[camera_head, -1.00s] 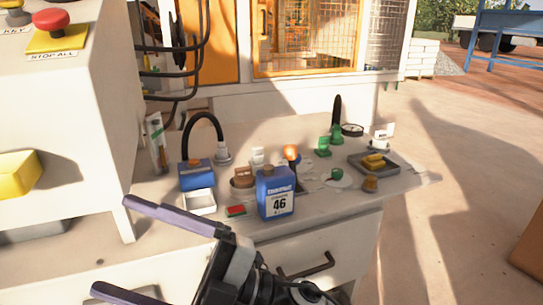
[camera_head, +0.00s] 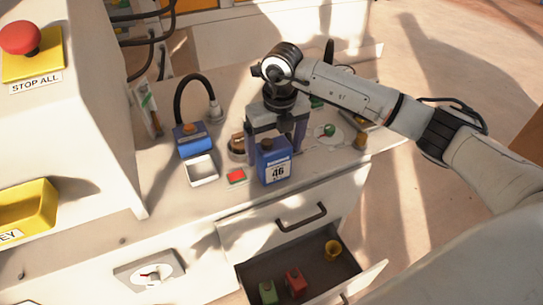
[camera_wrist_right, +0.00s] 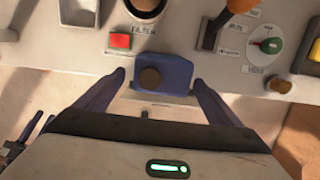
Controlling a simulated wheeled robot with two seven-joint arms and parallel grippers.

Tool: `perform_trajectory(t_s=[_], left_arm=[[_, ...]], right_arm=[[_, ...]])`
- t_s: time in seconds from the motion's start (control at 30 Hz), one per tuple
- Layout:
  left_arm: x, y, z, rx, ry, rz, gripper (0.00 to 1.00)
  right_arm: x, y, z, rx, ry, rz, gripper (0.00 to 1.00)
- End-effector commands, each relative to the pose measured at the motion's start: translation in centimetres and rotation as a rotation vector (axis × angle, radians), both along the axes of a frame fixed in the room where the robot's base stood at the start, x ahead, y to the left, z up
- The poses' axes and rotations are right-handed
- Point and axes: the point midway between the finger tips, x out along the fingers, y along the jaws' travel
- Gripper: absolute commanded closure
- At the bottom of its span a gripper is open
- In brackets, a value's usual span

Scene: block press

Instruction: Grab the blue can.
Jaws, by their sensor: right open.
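The blue can (camera_head: 274,168), a square container with a dark cap and a white label marked 46, stands upright near the counter's front edge. It also shows from above in the right wrist view (camera_wrist_right: 176,74). My right gripper (camera_head: 277,150) points down over the can, with one finger on each side of it. In the right wrist view my right gripper (camera_wrist_right: 162,84) is open, and gaps show between the fingers and the can. Dark purple finger-like parts, probably my left gripper (camera_wrist_right: 32,130), show at that view's lower left; their opening is unclear.
A blue box with a black hose (camera_head: 191,138) and a white tray (camera_head: 201,169) stand left of the can. An open drawer (camera_head: 318,280) below holds small coloured pieces. My right arm hides part of the counter's back.

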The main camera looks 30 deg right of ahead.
Motion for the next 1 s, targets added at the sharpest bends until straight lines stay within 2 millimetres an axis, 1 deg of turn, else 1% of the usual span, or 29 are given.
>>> perform_trajectory(t_s=[0.03,0.1,0.27,0.53,0.63,0.83,0.87,1.0], left_arm=[[0.0,0.0,0.0,0.0,0.0,0.0,0.69],[0.0,0.0,0.0,0.0,0.0,0.0,0.69],[0.0,0.0,0.1,0.0,0.0,0.0,0.69],[0.0,0.0,0.2,0.0,0.001,0.001,0.69],[0.0,0.0,0.2,0.0,0.001,0.001,0.69],[0.0,0.0,0.2,0.0,0.001,0.001,0.69],[0.0,0.0,0.2,0.0,0.001,0.001,0.69],[0.0,0.1,0.2,0.0,0.001,0.001,0.69]], right_arm=[[0.1,0.0,-0.7,0.0,0.002,0.001,0.12],[0.2,0.1,-1.4,0.001,0.001,0.002,0.12],[0.4,0.0,-2.5,0.003,0.001,0.002,0.12],[1.2,-0.4,-6.3,0.002,0.002,0.003,0.12],[1.3,-0.4,-6.8,0.003,-0.001,0.003,0.12],[1.4,-0.4,-6.9,0.002,-0.002,0.003,0.12],[1.4,-0.4,-6.9,0.002,-0.002,0.003,0.13],[1.3,-0.4,-6.8,0.002,-0.002,0.003,0.37]])
